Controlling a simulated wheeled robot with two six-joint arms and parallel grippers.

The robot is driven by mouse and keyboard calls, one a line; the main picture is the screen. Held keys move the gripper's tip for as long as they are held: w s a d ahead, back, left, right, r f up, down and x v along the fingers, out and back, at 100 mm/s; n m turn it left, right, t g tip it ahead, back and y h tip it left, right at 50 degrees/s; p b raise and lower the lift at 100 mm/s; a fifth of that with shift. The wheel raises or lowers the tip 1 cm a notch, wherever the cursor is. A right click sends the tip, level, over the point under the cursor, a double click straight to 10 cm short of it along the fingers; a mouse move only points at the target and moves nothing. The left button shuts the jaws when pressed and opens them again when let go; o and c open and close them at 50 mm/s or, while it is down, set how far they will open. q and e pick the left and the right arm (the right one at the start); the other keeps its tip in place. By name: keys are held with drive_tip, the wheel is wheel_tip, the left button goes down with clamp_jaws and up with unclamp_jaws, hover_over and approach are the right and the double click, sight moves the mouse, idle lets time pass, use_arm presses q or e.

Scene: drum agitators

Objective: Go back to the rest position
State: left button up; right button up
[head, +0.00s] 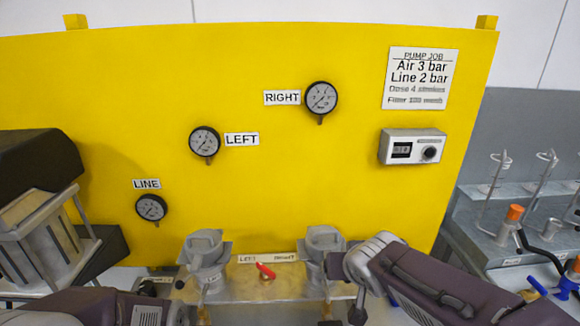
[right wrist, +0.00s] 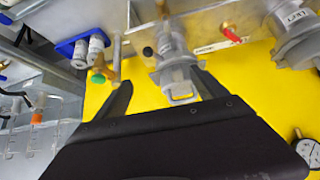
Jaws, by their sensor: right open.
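My right gripper (head: 346,288) reaches in from the right, in front of the grey fitting at the right end of the brass-coloured bench plate. In the right wrist view its two dark fingers (right wrist: 160,94) stand apart. A clear-and-grey pump body (right wrist: 177,72) shows beyond and between them; I see nothing gripped, and contact cannot be told. My left arm (head: 70,309) lies along the bottom left edge; its fingers do not show.
A yellow panel (head: 270,100) with several gauges, a small control box (head: 411,147) and a job sign (head: 417,78) stands behind. A dark-topped machine (head: 35,165) is at left. A grey rack with hooked tubes (head: 497,180) and orange- and blue-handled valves is at right.

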drive_tip(key=s+d+f+g, duration=0.1)
drive_tip(key=s+f+g, duration=0.2)
drive_tip(key=s+f, duration=0.3)
drive_tip(key=s+d+f+g+y, duration=0.1)
drive_tip(key=s+f+g, duration=0.2)
drive_tip(key=s+f, duration=0.3)
wheel_tip(320, 180, down, 5)
drive_tip(key=shift+s+d+f+n+g, duration=0.2)
drive_tip(key=shift+d+n+g, duration=0.1)
drive_tip(key=shift+g, duration=0.1)
drive_tip(key=shift+w, duration=0.15)
